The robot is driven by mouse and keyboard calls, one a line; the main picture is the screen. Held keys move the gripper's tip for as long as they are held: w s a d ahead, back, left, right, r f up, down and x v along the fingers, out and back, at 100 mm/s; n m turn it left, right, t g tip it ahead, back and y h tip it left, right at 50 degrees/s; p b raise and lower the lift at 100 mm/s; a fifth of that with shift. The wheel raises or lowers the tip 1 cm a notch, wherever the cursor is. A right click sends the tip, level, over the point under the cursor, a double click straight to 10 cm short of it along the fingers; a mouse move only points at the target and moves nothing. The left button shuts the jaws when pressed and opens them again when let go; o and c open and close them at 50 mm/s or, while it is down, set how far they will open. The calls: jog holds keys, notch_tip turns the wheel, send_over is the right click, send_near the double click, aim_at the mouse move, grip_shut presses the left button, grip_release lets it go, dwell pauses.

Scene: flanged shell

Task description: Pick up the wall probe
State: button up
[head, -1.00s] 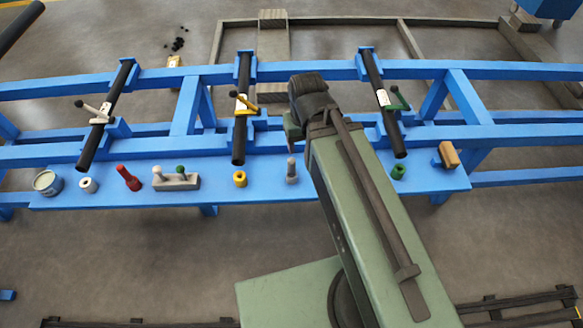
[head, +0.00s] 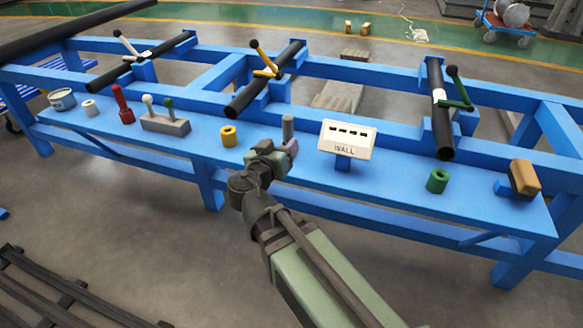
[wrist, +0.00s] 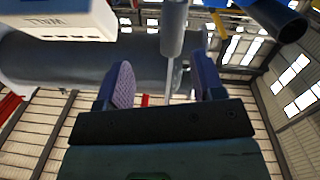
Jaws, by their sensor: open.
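The probe, as I take it, is a grey cylinder (head: 288,128) standing upright on the blue shelf, left of the white box marked WALL (head: 347,139). Its lower part is hidden behind my gripper (head: 272,152) in the head view. In the wrist view the grey cylinder (wrist: 173,28) with a thin stem shows in the gap between the two purple-padded fingers of my gripper (wrist: 164,85). The fingers are apart and I see no contact with the probe. The WALL box also shows upside down in the wrist view (wrist: 58,20).
A tan block (head: 524,178) is at the right end. Black tubes with handles (head: 440,110) lie across the rails above.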

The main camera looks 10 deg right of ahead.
aim_at(290, 117)
jog(key=shift+m+t, duration=0.5)
jog(key=shift+m, duration=0.4)
jog(key=w, duration=0.1)
jog(key=w+d+r, duration=0.1)
jog(key=w, duration=0.3)
jog(key=shift+d+r, duration=0.2)
jog(key=shift+r, duration=0.15)
jog(key=x, duration=0.6)
jog(key=shift+d, duration=0.1)
jog(key=shift+c, duration=0.3)
jog(key=shift+s, duration=0.1)
jog(key=c, duration=0.9)
